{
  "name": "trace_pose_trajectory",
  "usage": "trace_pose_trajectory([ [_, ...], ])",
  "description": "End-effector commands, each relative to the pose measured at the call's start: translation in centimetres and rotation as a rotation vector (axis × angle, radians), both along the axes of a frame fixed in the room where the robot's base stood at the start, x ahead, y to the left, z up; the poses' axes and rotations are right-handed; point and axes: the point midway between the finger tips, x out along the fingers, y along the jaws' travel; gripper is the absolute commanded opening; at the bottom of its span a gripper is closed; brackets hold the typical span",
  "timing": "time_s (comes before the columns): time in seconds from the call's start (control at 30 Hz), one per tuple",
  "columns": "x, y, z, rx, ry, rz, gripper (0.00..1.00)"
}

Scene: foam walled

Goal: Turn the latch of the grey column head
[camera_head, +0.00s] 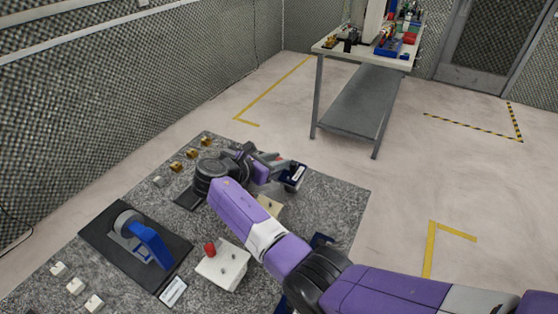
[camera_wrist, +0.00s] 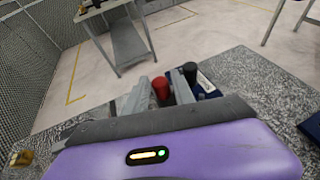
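My gripper (camera_head: 272,160) reaches over the far part of the speckled grey worktop. In the wrist view its two grey fingers (camera_wrist: 161,90) stand apart, with a red knob (camera_wrist: 161,88) showing between them; I cannot tell whether they touch it. A black knob (camera_wrist: 190,73) stands just right of the right finger. Beside it is a dark blue-black fixture with a white label (camera_wrist: 206,84), also in the head view (camera_head: 294,178). I cannot pick out the grey column head or its latch for certain; the gripper hides part of this area.
A grey-and-blue lever device (camera_head: 148,245) sits on a black plate (camera_head: 105,262) at left. A white box with a red button (camera_head: 222,270) is near my arm. Small brass and white blocks line the worktop's left side. A cluttered table (camera_head: 325,45) stands behind; the floor between is clear.

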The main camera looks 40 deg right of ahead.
Motion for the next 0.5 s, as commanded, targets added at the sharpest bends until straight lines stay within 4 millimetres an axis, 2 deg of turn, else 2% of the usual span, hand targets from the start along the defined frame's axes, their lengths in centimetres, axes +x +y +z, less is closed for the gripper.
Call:
trace_pose_trajectory([
  [0.3,-0.3,4.7,1.8,0.001,-0.002,0.002,0.30],
  [0.5,-0.5,6.3,2.5,0.001,0.001,0.000,0.30],
])
